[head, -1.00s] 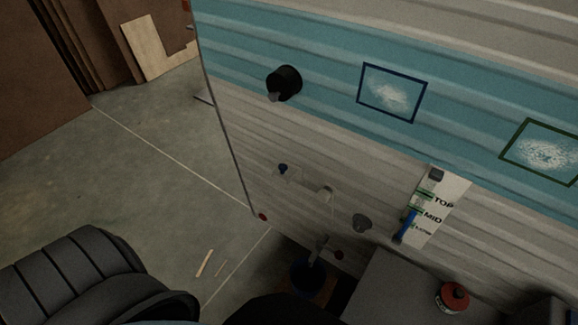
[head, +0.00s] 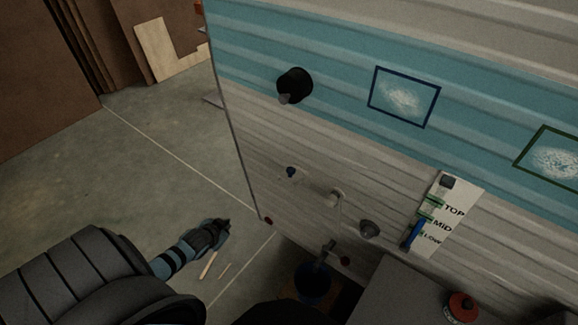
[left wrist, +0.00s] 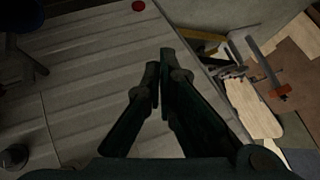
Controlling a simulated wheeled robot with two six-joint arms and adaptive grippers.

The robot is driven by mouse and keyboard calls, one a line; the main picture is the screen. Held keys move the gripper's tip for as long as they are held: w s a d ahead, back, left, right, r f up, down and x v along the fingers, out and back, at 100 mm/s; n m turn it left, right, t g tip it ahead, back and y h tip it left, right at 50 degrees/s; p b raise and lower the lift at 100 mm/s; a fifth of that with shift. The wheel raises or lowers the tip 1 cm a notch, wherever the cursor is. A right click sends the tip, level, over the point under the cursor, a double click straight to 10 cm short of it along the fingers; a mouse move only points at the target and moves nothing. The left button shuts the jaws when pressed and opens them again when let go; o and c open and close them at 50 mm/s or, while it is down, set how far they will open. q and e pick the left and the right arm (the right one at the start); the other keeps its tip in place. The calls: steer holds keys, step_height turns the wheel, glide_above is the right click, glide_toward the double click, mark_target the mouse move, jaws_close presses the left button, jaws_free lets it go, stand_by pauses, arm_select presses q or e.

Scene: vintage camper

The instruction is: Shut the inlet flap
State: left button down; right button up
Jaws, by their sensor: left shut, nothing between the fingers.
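The pale grey lower wall of the camper (head: 300,140) carries several small fittings in the head view. A black round housing (head: 295,82) with a small grey tab at its lower left sits on the blue band. A grey round fitting (head: 369,229) and a small pale fitting (head: 337,194) sit lower. I cannot tell for sure which of these is the inlet flap. My left gripper (head: 226,223) is shut and empty, left of the camper's lower corner and apart from the fittings. Its shut fingers (left wrist: 163,72) show before the panelling in the left wrist view. My right gripper is out of view.
A label strip marked TOP, MID and LOW (head: 460,212) is on the wall. A blue bucket (head: 313,281) stands below a tap, beside a grey box (head: 395,292) with a red-topped item (head: 462,306).

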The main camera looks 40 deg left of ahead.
arm_select(q)
steer(key=w+r+t, duration=0.3)
steer(key=w+r, duration=0.6)
steer(key=r, duration=0.3)
steer(key=w+d+r+t+h, duration=0.1)
steer(key=w+d+r+h, duration=0.2)
steer(key=r, duration=0.4)
steer(key=w+d+r+t, duration=0.1)
steer(key=w+d+r, duration=0.1)
steer(key=d+r, duration=0.3)
steer(key=b, duration=0.4)
glide_above(289, 171)
steer(key=w, duration=0.1)
step_height(289, 171, down, 3)
steer(key=shift+w+r+n+h, duration=0.1)
steer(key=shift+w+n+h, duration=0.05)
steer(key=shift+n+h, duration=0.2)
steer(key=shift+s+f, duration=0.15)
steer(key=shift+f, duration=0.5)
steer(key=shift+s+f, duration=0.15)
steer(key=shift+f, duration=0.45)
steer(key=shift+s+f, duration=0.3)
steer(key=shift+f, duration=0.25)
steer(key=shift+w, duration=0.1)
